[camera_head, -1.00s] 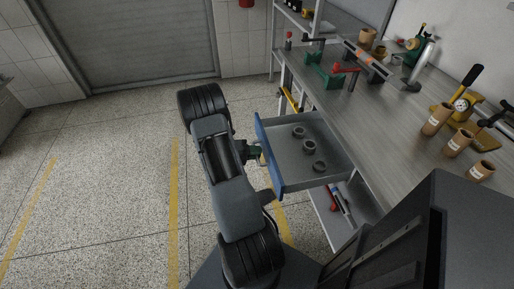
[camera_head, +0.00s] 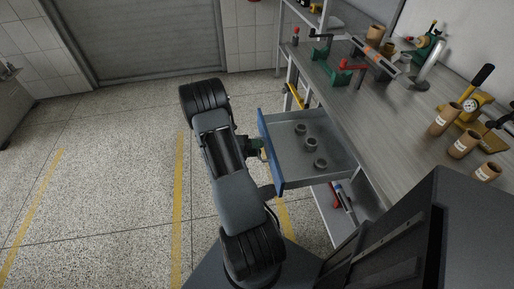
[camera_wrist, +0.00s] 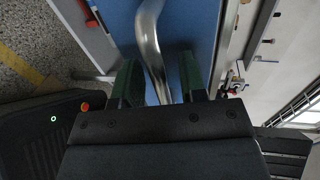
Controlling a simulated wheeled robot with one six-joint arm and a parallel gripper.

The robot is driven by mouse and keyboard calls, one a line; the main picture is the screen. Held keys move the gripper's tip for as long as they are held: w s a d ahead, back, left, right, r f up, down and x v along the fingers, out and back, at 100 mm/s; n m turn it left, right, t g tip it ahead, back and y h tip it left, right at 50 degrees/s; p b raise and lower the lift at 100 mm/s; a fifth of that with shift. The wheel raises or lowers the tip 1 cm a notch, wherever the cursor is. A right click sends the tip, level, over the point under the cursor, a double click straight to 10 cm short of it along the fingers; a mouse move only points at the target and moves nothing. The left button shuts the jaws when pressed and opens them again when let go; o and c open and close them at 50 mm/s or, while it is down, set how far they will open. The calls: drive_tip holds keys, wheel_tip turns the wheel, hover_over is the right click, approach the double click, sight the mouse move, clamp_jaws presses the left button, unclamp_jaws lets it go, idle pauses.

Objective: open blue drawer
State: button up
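The blue drawer (camera_head: 270,160) stands pulled out from under the workbench in the head view, its grey inside showing. Three dark ring-shaped parts lie in it. My gripper (camera_head: 259,149) is at the outer side of the blue front, partly hidden by my arm. In the wrist view the blue front (camera_wrist: 198,25) fills the upper middle, with a curved metal handle (camera_wrist: 149,40) on it. My gripper's two green fingers (camera_wrist: 160,80) stand apart on either side of the handle, with visible gaps between them and the handle.
The grey workbench (camera_head: 395,130) carries clamps, cardboard tubes (camera_head: 445,118) and a yellow gauge tool. A lower shelf (camera_head: 345,225) with tools lies under the drawer. The speckled floor (camera_head: 110,190) to the left is clear.

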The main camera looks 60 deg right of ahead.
drive_tip(key=v, duration=1.3)
drive_tip(key=shift+w+a, duration=0.3)
drive_tip(key=shift+r, duration=0.1)
drive_tip(key=s+a+f+m+t+y, duration=0.1)
drive_tip(key=s+a+f+m+y, duration=0.25)
drive_tip(key=m, duration=0.65)
drive_tip(key=a+r+m+t+y+p, duration=0.3)
drive_tip(key=a+r+m+t+y, duration=0.1)
drive_tip(key=a+r+m, duration=0.5)
drive_tip(key=s+a+r+m+t+y+p, duration=0.1)
drive_tip(key=a+r+m+t+p, duration=0.2)
drive_tip(key=r, duration=0.7)
drive_tip(key=s+a+r+m+t+y+p, duration=0.1)
drive_tip(key=a+r+m+t+p, duration=0.3)
drive_tip(key=a+r, duration=0.6)
drive_tip(key=r+t+y, duration=0.1)
drive_tip(key=t, duration=0.1)
drive_tip(key=shift+s+r+m+t, duration=0.3)
drive_tip(key=shift+s+t, duration=0.1)
